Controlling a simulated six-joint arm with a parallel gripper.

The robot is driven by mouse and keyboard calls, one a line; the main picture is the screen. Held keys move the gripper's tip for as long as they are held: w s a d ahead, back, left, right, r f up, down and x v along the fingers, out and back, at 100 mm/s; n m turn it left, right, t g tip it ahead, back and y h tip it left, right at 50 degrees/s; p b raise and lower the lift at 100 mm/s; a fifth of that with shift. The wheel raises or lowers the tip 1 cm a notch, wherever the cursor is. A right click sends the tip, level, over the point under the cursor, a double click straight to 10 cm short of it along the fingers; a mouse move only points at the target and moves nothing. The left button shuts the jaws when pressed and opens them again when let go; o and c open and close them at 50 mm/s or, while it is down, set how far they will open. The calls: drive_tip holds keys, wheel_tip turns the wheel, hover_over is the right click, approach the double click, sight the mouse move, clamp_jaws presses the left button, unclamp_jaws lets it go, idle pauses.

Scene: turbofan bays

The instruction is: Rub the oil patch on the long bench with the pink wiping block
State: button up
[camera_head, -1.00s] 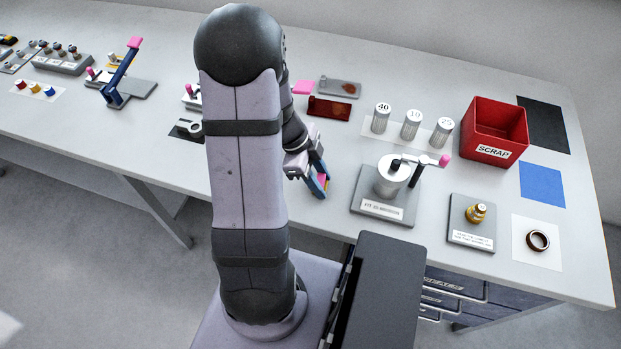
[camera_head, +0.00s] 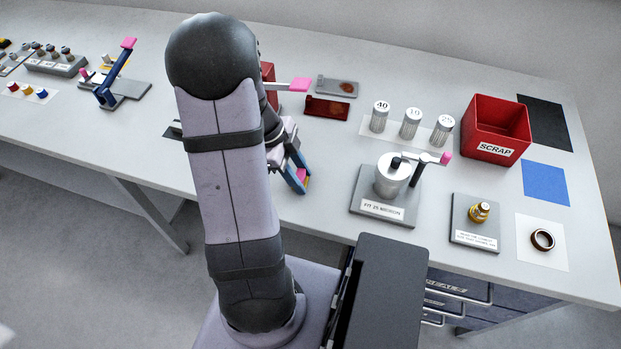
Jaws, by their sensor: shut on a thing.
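My gripper (camera_head: 300,180) has blue fingers pointing down over the front part of the long bench (camera_head: 330,225), just right of my arm. It is shut on the pink wiping block (camera_head: 304,175), of which only a small pink part shows between the fingers. Whether the block touches the bench cannot be told. A brown-orange patch (camera_head: 347,87) lies on a grey plate (camera_head: 326,84) farther back; whether it is the oil patch is unclear. My arm hides part of the bench.
A dark red tray (camera_head: 318,107) lies near the grey plate. A pink-ended part (camera_head: 290,84) sticks out beside my arm. The labelled cylinders (camera_head: 411,124), a press-like fixture (camera_head: 391,176) and the red SCRAP bin (camera_head: 494,126) stand to the right. Bare bench lies between gripper and fixture.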

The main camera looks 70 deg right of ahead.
drive_tip(key=shift+w, duration=0.5)
drive_tip(key=shift+r+p, duration=2.4)
drive_tip(key=shift+r, duration=1.75)
